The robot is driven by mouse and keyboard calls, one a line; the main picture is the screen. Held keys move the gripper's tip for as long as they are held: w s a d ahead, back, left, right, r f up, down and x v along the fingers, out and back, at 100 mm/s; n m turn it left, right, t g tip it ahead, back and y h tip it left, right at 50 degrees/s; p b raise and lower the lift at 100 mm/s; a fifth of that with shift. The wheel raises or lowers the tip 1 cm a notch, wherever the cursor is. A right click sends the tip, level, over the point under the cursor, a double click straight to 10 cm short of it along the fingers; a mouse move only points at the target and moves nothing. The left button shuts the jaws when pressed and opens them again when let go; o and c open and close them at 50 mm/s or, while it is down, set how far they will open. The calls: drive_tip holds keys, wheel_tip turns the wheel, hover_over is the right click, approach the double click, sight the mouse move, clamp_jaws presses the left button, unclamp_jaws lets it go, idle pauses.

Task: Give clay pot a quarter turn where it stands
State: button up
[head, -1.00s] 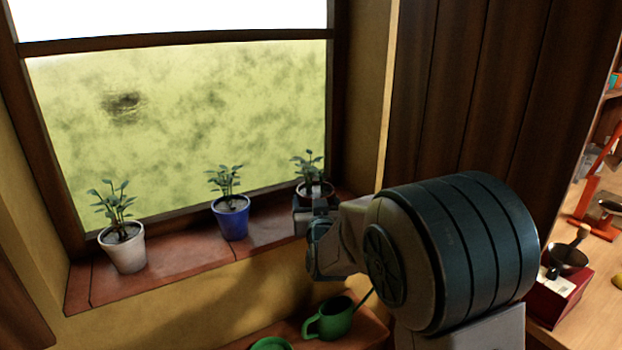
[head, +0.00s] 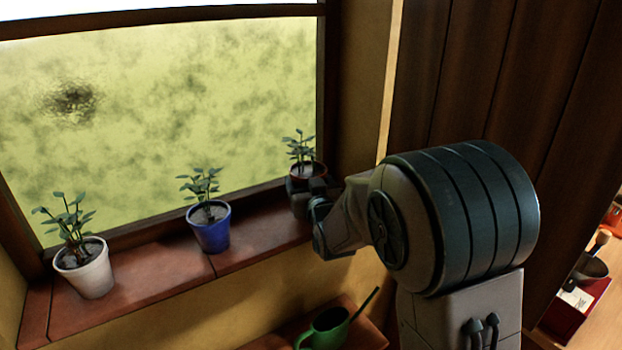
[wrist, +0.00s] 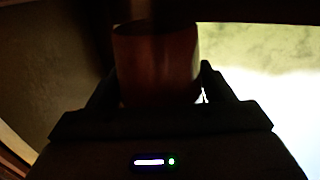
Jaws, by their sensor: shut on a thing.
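The clay pot (head: 308,168), reddish brown with a leafy plant in it, stands at the right end of the brick window sill. In the head view, my gripper (head: 306,190) covers most of its body, leaving the rim and plant in sight. In the wrist view, the clay pot (wrist: 157,60) shows as a dark red wall between the two fingers of my gripper (wrist: 158,92), which is shut on it. The pot looks upright. Its base is hidden, so its contact with the sill does not show.
A blue pot (head: 209,230) and a white pot (head: 86,270), both with plants, stand farther left on the sill (head: 150,275). The window is close behind. A green watering can (head: 328,330) sits below. A red box (head: 580,312) lies at the lower right.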

drive_tip(key=shift+d+r+n+g+y+p, duration=0.1)
drive_tip(key=shift+r+n+g+y+p, duration=0.15)
drive_tip(key=shift+n+y+p, duration=0.4)
drive_tip(key=shift+n+g+y+p, duration=0.55)
drive_tip(key=shift+n+y+p, duration=0.1)
drive_tip(key=shift+y+p, duration=0.6)
drive_tip(key=shift+f+b, duration=1.55)
drive_tip(key=shift+b, duration=0.1)
drive_tip(key=o, duration=1.6)
drive_tip(key=shift+c, duration=0.2)
drive_tip(key=shift+f, duration=0.15)
